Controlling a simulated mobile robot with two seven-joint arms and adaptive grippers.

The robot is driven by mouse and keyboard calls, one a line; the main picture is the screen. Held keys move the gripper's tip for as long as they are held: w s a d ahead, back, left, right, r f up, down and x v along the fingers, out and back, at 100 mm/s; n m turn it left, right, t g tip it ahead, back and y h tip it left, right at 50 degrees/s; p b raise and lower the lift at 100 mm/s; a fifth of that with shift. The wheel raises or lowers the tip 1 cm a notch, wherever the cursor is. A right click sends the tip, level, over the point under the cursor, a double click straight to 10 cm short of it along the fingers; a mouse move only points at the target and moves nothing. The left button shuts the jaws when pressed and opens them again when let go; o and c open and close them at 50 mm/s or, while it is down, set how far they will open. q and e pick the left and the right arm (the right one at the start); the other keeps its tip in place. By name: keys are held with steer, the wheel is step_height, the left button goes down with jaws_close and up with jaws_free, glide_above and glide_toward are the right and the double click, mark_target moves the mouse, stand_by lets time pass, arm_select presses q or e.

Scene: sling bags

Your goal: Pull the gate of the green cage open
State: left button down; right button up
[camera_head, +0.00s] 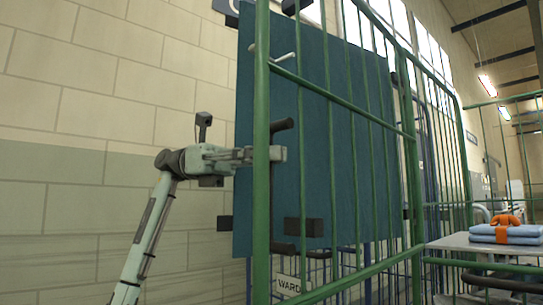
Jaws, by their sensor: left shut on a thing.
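The green gate (332,180) of the cage fills the middle of the head view, with its thick near upright post (262,215) at its left edge. A dark upright handle (282,126) shows just right of that post. My left gripper (278,154) reaches in from the left at the height of the handle's upper part. It is shut on the handle, as far as I can see; the green post hides part of its fingers. A light latch-like bar (284,57) shows higher on the post. My right gripper is not in view.
A large dark blue panel (262,90) with black corner blocks stands behind the gate bars. A sign (288,285) hangs low behind the gate. At the right, a table (455,242) holds folded blue cloths (500,238) and an orange item (507,220). A block wall (75,160) stands at left.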

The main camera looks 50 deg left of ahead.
arm_select(q)
steer(key=shift+f, duration=0.1)
stand_by(0.4)
steer(key=c, duration=1.5)
jaws_free()
steer(key=shift+s+a, duration=0.1)
steer(key=shift+a, duration=0.1)
steer(key=v, duration=1.2)
